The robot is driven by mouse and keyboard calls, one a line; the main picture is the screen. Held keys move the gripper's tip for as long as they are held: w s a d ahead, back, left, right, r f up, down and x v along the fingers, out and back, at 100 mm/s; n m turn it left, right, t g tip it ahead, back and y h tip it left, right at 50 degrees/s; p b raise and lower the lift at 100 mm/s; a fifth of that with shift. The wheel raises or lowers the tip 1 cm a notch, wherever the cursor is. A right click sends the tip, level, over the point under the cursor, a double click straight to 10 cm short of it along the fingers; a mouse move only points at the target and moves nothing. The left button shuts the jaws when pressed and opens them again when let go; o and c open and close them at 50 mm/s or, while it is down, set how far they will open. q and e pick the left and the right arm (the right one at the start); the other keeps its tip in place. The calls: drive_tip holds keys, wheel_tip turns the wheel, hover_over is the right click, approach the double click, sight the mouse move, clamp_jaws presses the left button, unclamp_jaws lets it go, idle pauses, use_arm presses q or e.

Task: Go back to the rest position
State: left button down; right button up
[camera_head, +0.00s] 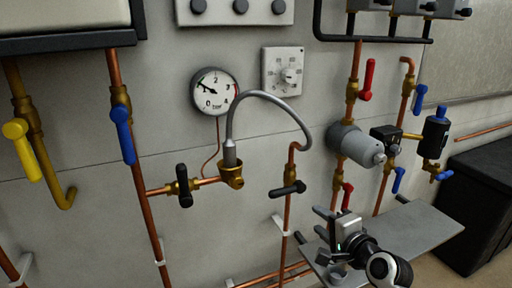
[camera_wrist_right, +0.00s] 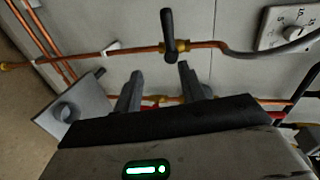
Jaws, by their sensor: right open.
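My right gripper (camera_head: 322,224) is at the lower middle right of the head view, over the grey shelf (camera_head: 428,232). Its two fingers are apart with nothing between them; they also show in the right wrist view (camera_wrist_right: 160,73). The black-handled valve (camera_head: 288,189) on a vertical copper pipe is above and to the left of the gripper in the head view. A black handle on a copper pipe (camera_wrist_right: 168,32) lies beyond the fingertips in the wrist view, apart from them. My left gripper is not in view.
A pressure gauge (camera_head: 214,91), a dial box (camera_head: 283,71) and a grey hose (camera_head: 266,96) are on the wall. A grey pump (camera_head: 355,145) and several coloured valve levers are at the right. A black box (camera_head: 483,205) stands right of the shelf. A small round part (camera_head: 338,276) is on the shelf.

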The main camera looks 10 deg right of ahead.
drive_tip(key=s+a+f+n+g, duration=0.2)
drive_tip(key=s+f+n, duration=0.6)
drive_tip(key=s, duration=0.4)
drive_tip(key=s+a+f+n+g+h, duration=0.1)
drive_tip(key=s+a+f+n+g, duration=0.1)
drive_tip(key=s+a+f+n, duration=0.3)
drive_tip(key=s+f+n, duration=0.3)
drive_tip(key=s+f, duration=0.3)
drive_tip(key=s, duration=0.2)
drive_tip(key=shift+n+g, duration=0.3)
drive_tip(key=shift+n, duration=0.1)
